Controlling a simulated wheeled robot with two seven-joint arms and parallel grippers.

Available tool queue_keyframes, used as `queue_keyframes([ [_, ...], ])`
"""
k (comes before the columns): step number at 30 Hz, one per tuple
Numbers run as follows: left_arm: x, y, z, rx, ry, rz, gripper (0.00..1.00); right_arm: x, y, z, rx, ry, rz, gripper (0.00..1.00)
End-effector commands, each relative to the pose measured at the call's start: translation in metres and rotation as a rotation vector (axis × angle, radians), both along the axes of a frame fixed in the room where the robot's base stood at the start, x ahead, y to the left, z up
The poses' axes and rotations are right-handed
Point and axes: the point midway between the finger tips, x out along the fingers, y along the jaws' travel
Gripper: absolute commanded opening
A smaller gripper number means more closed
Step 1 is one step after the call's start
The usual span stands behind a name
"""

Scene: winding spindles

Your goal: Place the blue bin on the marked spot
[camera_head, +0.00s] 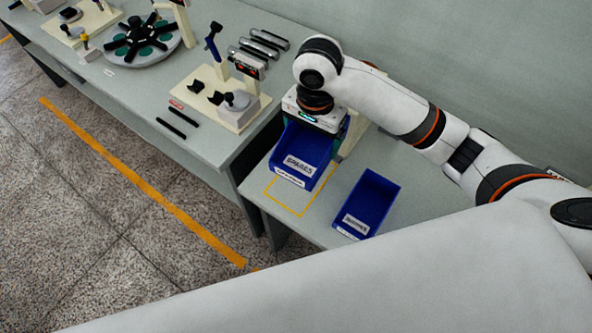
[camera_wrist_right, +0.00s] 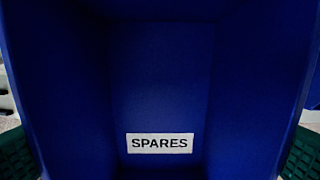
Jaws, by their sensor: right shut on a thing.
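A blue bin (camera_head: 306,152) with a SPARES label is held by my right gripper (camera_head: 316,120) at its far end. Its inside and label fill the right wrist view (camera_wrist_right: 160,70), with green finger pads at both sides of it. The marked spot is a yellow outline (camera_head: 287,208) on the grey table. The bin hides the outline's far part, and its near part shows bare. I cannot tell how far the bin is above the table. My left gripper is not in view.
A second blue bin (camera_head: 372,200) with a label stands on the table right of the outline. A long workbench (camera_head: 205,140) on the left carries fixtures, black bars and a round turntable (camera_head: 143,42). A wall (camera_head: 450,60) rises behind. The floor has an orange line (camera_head: 140,176).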

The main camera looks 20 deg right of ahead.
Motion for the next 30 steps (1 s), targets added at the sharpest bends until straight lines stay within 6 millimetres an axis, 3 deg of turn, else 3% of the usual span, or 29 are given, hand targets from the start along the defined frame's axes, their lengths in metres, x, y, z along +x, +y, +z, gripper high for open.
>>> queue_keyframes([
  [5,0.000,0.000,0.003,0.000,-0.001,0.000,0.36,0.001,0.001,-0.030,-0.005,0.010,-0.065,0.67],
  [15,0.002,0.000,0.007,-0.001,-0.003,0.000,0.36,0.001,0.001,-0.115,-0.004,0.007,-0.060,0.67],
  [23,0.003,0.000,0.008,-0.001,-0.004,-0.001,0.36,0.001,0.001,-0.141,-0.003,0.005,-0.057,0.67],
  [30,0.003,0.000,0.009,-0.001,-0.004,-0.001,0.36,0.001,0.001,-0.176,-0.002,0.004,-0.058,0.67],
])
